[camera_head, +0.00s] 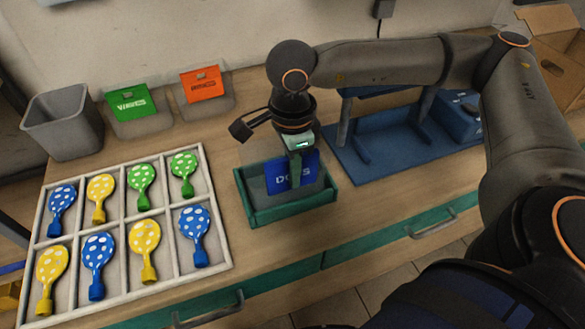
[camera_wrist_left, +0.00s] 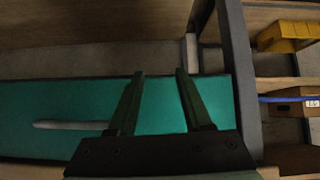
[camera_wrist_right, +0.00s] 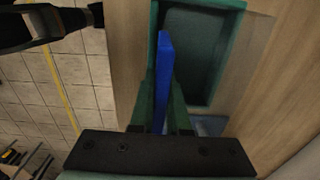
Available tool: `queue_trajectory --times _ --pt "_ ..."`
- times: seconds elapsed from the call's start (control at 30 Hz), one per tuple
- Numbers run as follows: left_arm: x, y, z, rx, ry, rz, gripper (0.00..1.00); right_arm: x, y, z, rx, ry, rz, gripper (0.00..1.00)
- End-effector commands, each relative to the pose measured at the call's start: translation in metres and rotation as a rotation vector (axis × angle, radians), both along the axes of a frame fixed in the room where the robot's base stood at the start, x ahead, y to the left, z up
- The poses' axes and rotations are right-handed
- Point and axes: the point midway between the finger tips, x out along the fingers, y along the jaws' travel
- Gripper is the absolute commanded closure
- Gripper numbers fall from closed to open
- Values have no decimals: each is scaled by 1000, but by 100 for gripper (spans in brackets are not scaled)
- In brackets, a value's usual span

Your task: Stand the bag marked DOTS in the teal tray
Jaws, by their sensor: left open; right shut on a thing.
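The blue bag marked DOTS (camera_head: 285,177) is upright at the teal tray (camera_head: 290,211), with its lower part behind the tray's front wall. My right gripper (camera_head: 296,167) comes from above and is shut on the bag's top edge. In the right wrist view the bag (camera_wrist_right: 163,75) is a thin blue edge between the fingers (camera_wrist_right: 162,105), and the tray (camera_wrist_right: 209,101) lies around and beyond it. Whether the bag touches the tray floor is hidden. My left gripper (camera_wrist_left: 156,75) is open and empty in the left wrist view, over a teal panel.
Green (camera_head: 138,104) and orange (camera_head: 203,84) bags stand at the back near a grey bin (camera_head: 63,124). A blue stand (camera_head: 361,166) is on the right.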

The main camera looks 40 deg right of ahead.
Motion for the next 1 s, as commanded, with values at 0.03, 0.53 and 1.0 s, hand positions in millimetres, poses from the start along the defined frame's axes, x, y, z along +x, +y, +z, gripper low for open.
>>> queue_trajectory --times 0.03,0.53,1.0 --pt "0 0 -1 0 0 0 50 0 0 0 0 0 0 100" --pt "0 0 0 0 0 0 50 0 0 0 0 0 1 55" --pt "0 0 10 0 1 0 50 -5 1 15 0 0 1 51"
